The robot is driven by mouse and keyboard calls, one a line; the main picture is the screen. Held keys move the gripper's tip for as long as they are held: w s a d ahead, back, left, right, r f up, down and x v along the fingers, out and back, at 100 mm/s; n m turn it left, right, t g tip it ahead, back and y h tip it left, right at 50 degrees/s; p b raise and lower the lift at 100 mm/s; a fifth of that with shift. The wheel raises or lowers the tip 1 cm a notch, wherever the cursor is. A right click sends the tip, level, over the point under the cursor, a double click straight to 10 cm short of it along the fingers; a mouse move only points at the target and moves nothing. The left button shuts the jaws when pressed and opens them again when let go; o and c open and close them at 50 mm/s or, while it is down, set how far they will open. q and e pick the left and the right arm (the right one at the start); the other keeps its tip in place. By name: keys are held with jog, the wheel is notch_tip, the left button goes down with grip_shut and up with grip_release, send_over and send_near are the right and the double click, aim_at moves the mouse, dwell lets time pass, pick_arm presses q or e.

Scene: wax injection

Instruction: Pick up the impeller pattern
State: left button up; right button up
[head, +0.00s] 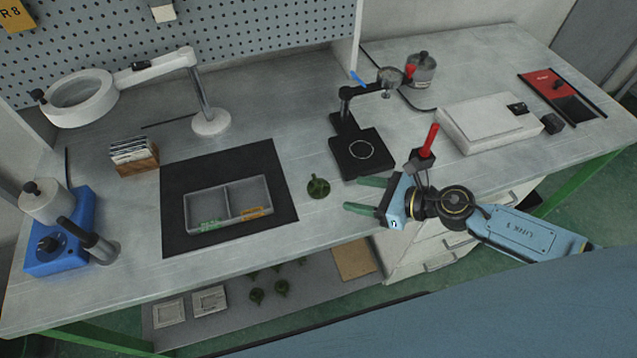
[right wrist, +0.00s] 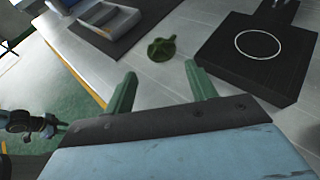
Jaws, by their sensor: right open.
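The impeller pattern is a small dark green finned piece (head: 318,187) on the bench, between the black mat and the black stand. It also shows in the right wrist view (right wrist: 162,49), beyond and between the fingertips. My right gripper (head: 360,196) has green fingers, spread apart with nothing between them. It is to the right of the impeller pattern, near the bench's front edge, and its fingers point left toward the piece without touching it. The right wrist view also shows the open fingers (right wrist: 162,82). My left gripper is not seen in the head view.
A grey divided tray (head: 186,212) sits on the black mat (head: 180,178). A black stand (head: 362,166) with a ring mark is just behind my right gripper. More green pieces (head: 257,295) lie on the lower shelf. A blue device (head: 60,262) is far left.

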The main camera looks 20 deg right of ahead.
aim_at(323, 187)
jog(key=x, duration=0.3)
jog(key=shift+w+a, duration=0.1)
jog(key=shift+a, duration=0.05)
jog(key=shift+x, duration=2.7)
jog(key=shift+r, duration=0.15)
jog(key=c, duration=0.6)
